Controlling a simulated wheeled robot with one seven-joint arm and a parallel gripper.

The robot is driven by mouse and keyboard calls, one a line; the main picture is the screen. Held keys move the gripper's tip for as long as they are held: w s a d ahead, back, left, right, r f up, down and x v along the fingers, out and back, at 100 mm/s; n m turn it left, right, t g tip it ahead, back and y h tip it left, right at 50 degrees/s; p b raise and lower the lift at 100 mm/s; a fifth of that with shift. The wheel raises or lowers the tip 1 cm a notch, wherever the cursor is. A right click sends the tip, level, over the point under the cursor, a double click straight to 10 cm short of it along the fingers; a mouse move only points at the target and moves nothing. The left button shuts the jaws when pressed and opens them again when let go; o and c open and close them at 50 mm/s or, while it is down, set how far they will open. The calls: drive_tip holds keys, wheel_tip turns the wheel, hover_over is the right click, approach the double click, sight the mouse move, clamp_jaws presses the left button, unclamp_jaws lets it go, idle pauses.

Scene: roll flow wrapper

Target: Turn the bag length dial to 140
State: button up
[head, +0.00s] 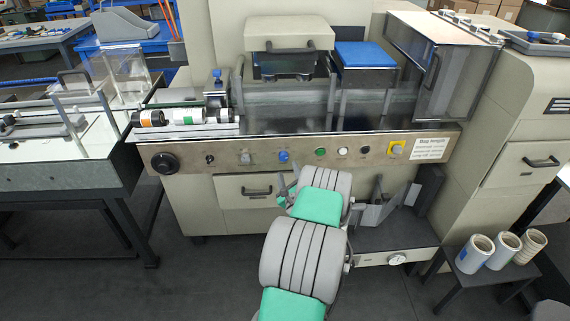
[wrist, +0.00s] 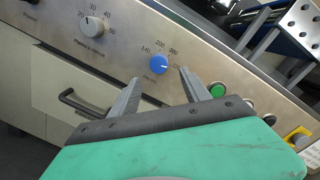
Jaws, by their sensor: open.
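The blue dial (wrist: 158,64) sits on the machine's front panel, with a ring of numbers around it, 140 at its upper left and 200 above. Its white pointer mark seems to face right, away from the 140; the exact reading is too small to tell. The dial also shows in the head view (head: 283,156). My gripper (wrist: 159,76) is open and empty, its two fingers reaching toward the dial from below, one tip to each side. In the head view my gripper (head: 288,174) is just below the dial; contact cannot be seen.
A grey dial (wrist: 94,26) numbered 20 to 50 is left of the blue one. A green button (wrist: 217,90) is close to the right finger. A yellow-based switch (head: 396,148) and a bag length sign (head: 430,148) are farther right. A drawer handle (wrist: 80,104) juts out below.

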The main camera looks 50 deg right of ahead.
sight(284, 158)
drive_tip(key=x, duration=0.6)
drive_tip(key=shift+w+d+p, duration=0.15)
drive_tip(key=shift+w+p, duration=0.2)
drive_tip(key=shift+c, duration=0.2)
clamp_jaws()
